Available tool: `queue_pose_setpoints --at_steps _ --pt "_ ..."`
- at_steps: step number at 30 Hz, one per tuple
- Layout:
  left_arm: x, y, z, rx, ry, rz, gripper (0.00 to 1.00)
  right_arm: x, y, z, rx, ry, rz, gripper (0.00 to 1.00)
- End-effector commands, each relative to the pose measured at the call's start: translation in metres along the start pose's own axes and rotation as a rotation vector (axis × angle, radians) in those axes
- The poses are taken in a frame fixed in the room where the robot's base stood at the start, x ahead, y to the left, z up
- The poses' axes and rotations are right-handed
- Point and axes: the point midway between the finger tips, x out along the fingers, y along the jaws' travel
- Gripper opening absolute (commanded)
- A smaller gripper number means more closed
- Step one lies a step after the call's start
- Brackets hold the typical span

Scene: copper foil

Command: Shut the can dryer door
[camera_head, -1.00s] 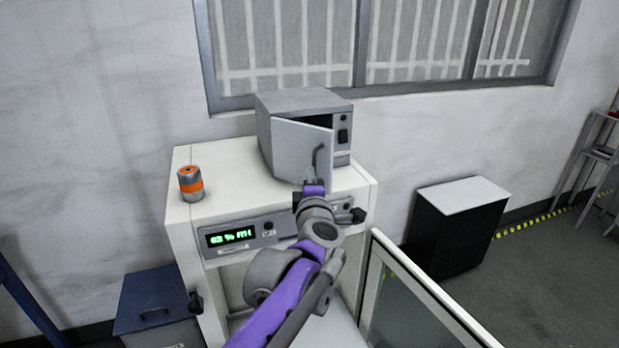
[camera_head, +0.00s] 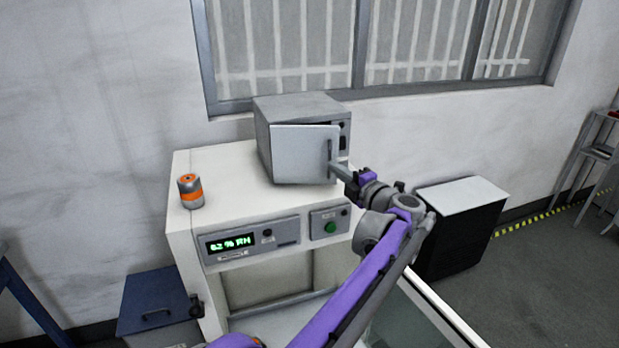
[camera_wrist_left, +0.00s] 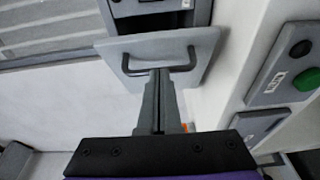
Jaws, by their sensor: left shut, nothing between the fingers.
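The can dryer (camera_head: 308,106) is a grey box on top of the white cabinet, below the window. Its grey door (camera_head: 297,155) is slightly ajar, with a dark gap along the top. My left gripper (camera_head: 334,168) is shut and empty, its fingertips at the handle side of the door. In the left wrist view the shut fingers (camera_wrist_left: 160,78) reach the door panel (camera_wrist_left: 196,45) by its dark bar handle (camera_wrist_left: 133,67). Whether the tips touch the door or the handle I cannot tell. My right gripper is not in view.
A silver and orange can (camera_head: 190,191) stands on the left of the white cabinet (camera_head: 225,166). The cabinet front has a green display (camera_head: 230,242) and a green button (camera_head: 331,227). A black unit with a white top (camera_head: 463,195) stands to the right. A blue box (camera_head: 152,300) is at lower left.

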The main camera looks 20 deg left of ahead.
Motion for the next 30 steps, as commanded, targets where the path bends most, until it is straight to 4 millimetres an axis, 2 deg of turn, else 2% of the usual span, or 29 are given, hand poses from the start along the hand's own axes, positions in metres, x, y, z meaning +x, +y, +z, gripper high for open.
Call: queue_pose_setpoints --at_steps 3,15,30 --pt "0.008 0.003 0.008 -0.001 0.000 0.002 0.00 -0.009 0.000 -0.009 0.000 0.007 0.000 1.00" --pt "0.032 0.002 0.029 0.000 -0.003 0.002 0.00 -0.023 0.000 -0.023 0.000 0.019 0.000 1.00" --pt "0.037 0.000 0.034 0.001 -0.003 0.001 0.00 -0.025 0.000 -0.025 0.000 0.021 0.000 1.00"
